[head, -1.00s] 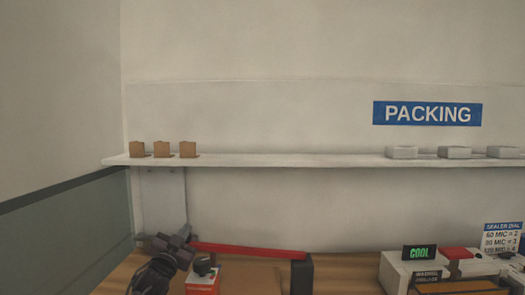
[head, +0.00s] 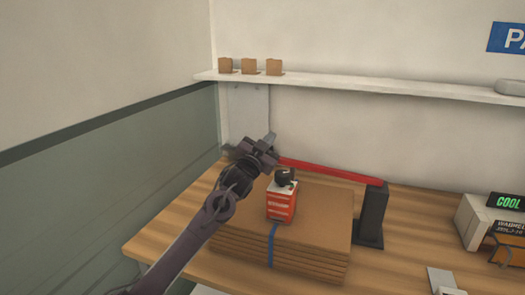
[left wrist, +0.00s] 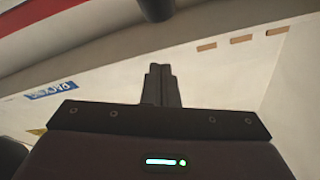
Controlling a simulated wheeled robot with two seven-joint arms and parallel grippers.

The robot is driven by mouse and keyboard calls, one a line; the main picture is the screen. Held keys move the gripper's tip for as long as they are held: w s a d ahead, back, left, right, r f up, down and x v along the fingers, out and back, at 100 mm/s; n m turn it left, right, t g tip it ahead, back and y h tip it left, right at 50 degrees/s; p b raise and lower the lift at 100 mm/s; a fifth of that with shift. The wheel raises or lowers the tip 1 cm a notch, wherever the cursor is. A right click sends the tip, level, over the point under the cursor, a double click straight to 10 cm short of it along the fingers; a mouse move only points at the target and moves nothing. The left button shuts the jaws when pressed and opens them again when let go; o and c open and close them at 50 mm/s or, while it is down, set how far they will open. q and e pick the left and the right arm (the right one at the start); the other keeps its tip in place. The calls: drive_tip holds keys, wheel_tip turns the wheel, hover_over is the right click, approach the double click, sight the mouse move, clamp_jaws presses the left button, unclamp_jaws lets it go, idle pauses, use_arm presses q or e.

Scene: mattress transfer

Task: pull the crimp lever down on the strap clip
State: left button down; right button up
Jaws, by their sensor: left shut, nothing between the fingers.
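The long red lever (head: 330,171) runs from beside my left gripper to a dark upright post (head: 372,215) on the right. It slopes slightly down toward the post. My left gripper (head: 269,139) is shut and empty at the lever's left end; I cannot tell whether it touches it. In the left wrist view the closed fingers (left wrist: 162,85) show, and a red bar (left wrist: 40,12) crosses the top left corner. A blue strap (head: 272,245) goes over the front of a cardboard stack (head: 320,225). No clip can be made out clearly. My right gripper is out of view.
A red and white box (head: 281,203) with a black piece on top stands on the stack, close below my left gripper. A shelf (head: 400,88) hangs above. A grey device with a COOL display (head: 507,202) stands on the right of the wooden table (head: 415,235).

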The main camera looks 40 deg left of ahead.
use_arm(q)
drive_tip(key=b+v, duration=0.1)
drive_tip(key=v, duration=0.6)
drive_tip(key=shift+s+f, duration=0.15)
drive_tip(key=shift+f, duration=0.05)
idle(0.3)
